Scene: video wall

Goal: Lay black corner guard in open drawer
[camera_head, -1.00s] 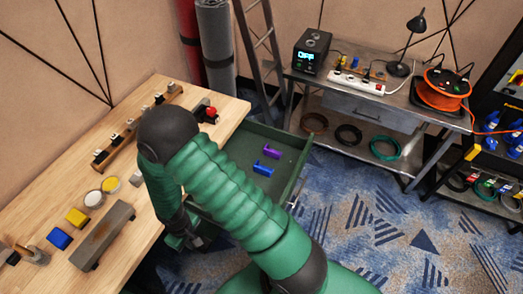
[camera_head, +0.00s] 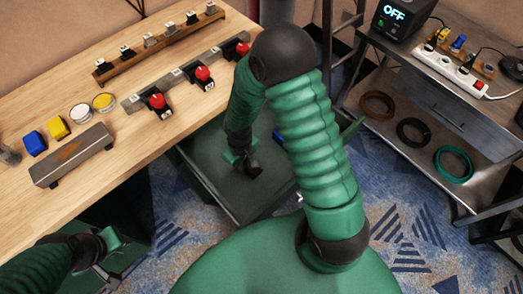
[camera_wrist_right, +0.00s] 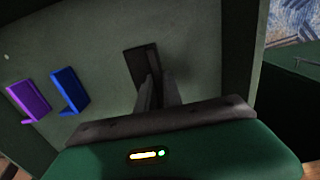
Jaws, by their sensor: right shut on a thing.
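The black corner guard (camera_wrist_right: 138,62) shows between the fingertips of my right gripper in the right wrist view. My right gripper (camera_head: 250,166) is shut on it, low over the floor of the open green drawer (camera_head: 232,200). I cannot tell whether the guard touches the drawer floor (camera_wrist_right: 70,45). A blue corner guard (camera_wrist_right: 70,90) and a purple one (camera_wrist_right: 29,100) lie left of it in the drawer. In the head view the blue guard (camera_head: 278,134) is partly hidden by my right arm. My left gripper (camera_head: 108,258) is at the lower left, its jaws unclear.
The wooden workbench (camera_head: 50,110) beside the drawer bears a row of red-knobbed switches (camera_head: 203,73), a grey rail block (camera_head: 72,155) and yellow and blue blocks. A metal shelf (camera_head: 425,90) with cable coils stands at the right. The drawer's right side is close to my arm.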

